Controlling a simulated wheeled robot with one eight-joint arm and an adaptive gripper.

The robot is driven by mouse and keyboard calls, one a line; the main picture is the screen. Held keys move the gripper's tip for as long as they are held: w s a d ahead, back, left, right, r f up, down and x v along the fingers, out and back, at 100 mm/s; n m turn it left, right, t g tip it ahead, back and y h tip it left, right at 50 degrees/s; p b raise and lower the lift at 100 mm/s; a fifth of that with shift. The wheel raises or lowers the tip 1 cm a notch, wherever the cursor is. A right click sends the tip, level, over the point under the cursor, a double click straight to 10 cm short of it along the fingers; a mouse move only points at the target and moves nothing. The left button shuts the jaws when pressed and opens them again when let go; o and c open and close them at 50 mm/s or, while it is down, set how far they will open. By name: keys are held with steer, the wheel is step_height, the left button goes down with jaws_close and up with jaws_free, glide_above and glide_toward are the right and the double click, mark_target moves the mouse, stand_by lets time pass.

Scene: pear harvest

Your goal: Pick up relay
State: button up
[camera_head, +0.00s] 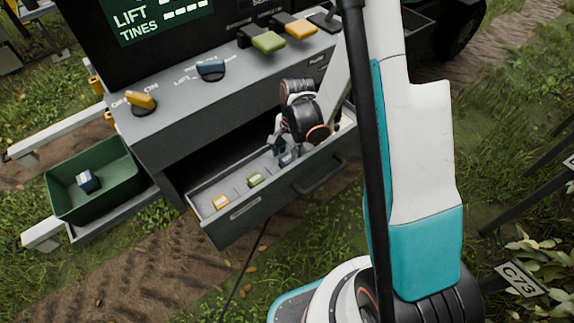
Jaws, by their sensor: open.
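A drawer (243,212) is pulled out from the grey console and holds a row of small relays. A blue relay (287,160) is farther right in the row, partly hidden by my gripper. My gripper (280,152) points down into the drawer with its fingers close around or just above the blue relay. It is open; whether it touches the relay is too small to tell. Another dark blue relay (88,181) with a pale label lies in a green bin (60,195).
The console top (165,100) carries a yellow knob (141,103), a blue knob (211,70), and green and yellow levers. A black screen rises behind. The drawer's handle (320,176) sticks out at the front. Grass and a dirt track lie below.

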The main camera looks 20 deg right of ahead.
steer(key=shift+a+f, duration=0.1)
steer(key=shift+f, duration=0.65)
steer(key=shift+r, duration=0.1)
steer(key=shift+c, duration=0.3)
steer(key=c, duration=1.1)
steer(key=shift+r, duration=0.1)
